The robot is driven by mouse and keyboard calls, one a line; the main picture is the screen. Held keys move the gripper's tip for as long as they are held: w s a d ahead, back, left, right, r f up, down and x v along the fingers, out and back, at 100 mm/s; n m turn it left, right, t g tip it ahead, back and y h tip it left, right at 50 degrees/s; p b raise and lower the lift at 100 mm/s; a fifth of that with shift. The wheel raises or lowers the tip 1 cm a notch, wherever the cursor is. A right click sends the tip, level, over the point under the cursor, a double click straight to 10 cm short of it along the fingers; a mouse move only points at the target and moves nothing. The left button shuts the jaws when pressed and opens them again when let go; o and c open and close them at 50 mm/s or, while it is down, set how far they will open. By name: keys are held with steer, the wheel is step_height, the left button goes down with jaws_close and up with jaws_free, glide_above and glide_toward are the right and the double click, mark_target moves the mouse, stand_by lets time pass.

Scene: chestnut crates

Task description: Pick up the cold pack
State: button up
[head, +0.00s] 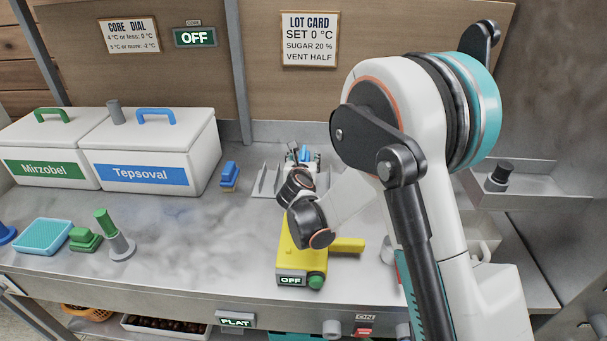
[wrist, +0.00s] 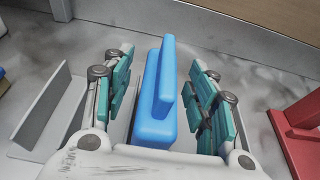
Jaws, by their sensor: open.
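A blue block with a raised blue grip, which I take as the cold pack (wrist: 155,108), stands upright in the middle of the wrist view. My gripper (wrist: 160,95) is open, with one teal-padded finger on each side of the block. Gaps show between the pads and the block. In the head view my gripper (head: 303,158) points down at the back of the counter, and only a bit of the blue block (head: 304,151) shows there. My own arm and wrist hide the rest.
Grey upright dividers (head: 268,180) stand beside my gripper. A red stand (wrist: 300,135) is at the right of the wrist view. A yellow device (head: 292,262) sits in front, and a blue-and-yellow block (head: 230,173) lies left. White lidded boxes (head: 150,150) stand farther left.

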steer(key=shift+r, duration=0.1)
jaws_close()
steer(key=shift+r, duration=0.15)
